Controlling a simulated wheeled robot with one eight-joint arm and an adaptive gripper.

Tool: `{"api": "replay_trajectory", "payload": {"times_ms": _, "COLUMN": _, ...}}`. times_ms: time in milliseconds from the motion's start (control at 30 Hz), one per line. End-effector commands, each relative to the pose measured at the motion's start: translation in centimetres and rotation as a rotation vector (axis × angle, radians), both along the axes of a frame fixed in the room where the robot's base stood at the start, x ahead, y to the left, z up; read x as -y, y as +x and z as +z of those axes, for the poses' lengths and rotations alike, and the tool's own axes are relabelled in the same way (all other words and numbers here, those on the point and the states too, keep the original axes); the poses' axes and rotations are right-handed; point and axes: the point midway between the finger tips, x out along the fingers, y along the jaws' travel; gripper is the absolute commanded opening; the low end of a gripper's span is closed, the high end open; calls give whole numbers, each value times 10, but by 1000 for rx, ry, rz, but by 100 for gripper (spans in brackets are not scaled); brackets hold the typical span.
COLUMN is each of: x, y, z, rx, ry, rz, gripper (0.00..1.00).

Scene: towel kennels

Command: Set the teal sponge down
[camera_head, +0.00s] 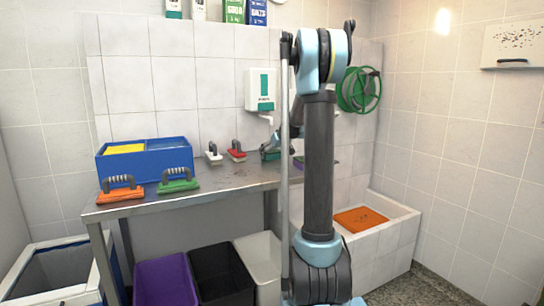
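A small teal sponge (267,155) shows just left of my upright arm, by the back of the steel counter. My gripper (271,145) is right at it, small and dark in this view. My arm's column hides part of the gripper. The fingers are too small to tell whether they are closed on the sponge. I cannot tell whether the sponge touches the counter or is held just above it.
The steel counter (215,182) has free room in its middle. On it are an orange brush (121,194), a green brush (178,185), a blue divided box (150,163), and small white (213,157) and red (237,155) handled pieces. Bins (222,274) stand below.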

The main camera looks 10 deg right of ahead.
Motion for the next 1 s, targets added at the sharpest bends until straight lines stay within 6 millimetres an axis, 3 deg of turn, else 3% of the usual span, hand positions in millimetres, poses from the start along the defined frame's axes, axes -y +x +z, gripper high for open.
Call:
{"api": "replay_trajectory", "payload": {"times_ms": 533, "x": 0, "y": -4, "z": 6, "rx": 0, "ry": 0, "rz": 1, "gripper": 98}}
{"api": "replay_trajectory", "payload": {"times_ms": 1000, "x": 15, "y": -50, "z": 54, "rx": 1, "ry": 0, "rz": 0, "gripper": 98}}
